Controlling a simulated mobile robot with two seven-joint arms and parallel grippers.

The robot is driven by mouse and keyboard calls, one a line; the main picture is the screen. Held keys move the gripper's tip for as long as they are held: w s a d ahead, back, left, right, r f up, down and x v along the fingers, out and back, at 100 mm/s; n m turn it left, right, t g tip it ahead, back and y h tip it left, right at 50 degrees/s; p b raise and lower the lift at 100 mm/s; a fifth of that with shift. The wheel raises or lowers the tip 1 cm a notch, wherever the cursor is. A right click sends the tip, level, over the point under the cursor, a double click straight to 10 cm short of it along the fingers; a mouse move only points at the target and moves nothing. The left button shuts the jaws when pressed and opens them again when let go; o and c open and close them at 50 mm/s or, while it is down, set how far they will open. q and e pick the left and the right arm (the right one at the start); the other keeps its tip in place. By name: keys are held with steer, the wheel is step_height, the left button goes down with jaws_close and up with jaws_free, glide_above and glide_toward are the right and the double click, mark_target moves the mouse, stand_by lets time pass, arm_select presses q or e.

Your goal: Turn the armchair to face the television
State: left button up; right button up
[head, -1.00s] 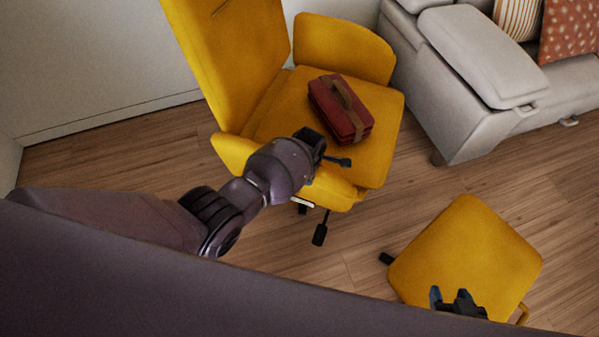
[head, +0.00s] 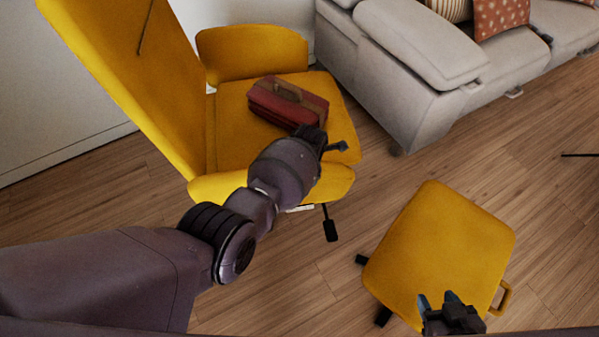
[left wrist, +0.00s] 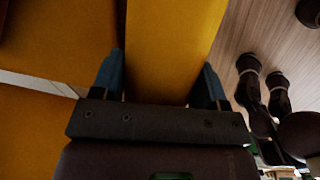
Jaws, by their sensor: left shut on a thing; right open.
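The yellow armchair (head: 236,137) stands at the left in the head view, its tall back at the left and its seat toward the right. A red bag with a brown strap (head: 287,103) lies on the seat. My left gripper (head: 328,143) is at the chair's near armrest (head: 215,188). In the left wrist view my left gripper (left wrist: 158,85) is shut on the yellow armrest (left wrist: 170,45), one finger on each side. My right gripper (head: 448,305) is open and empty over the near edge of a yellow footstool. No television is in view.
The yellow footstool (head: 440,250) with a side handle stands at the lower right, apart from the chair. A grey sofa (head: 420,80) with cushions stands behind, right of the chair. A pale wall (head: 60,110) is behind the chair.

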arm_select(q)
steer(key=shift+d, duration=0.25)
steer(key=o, duration=1.3)
steer(key=shift+w, duration=0.1)
steer(key=shift+c, duration=0.2)
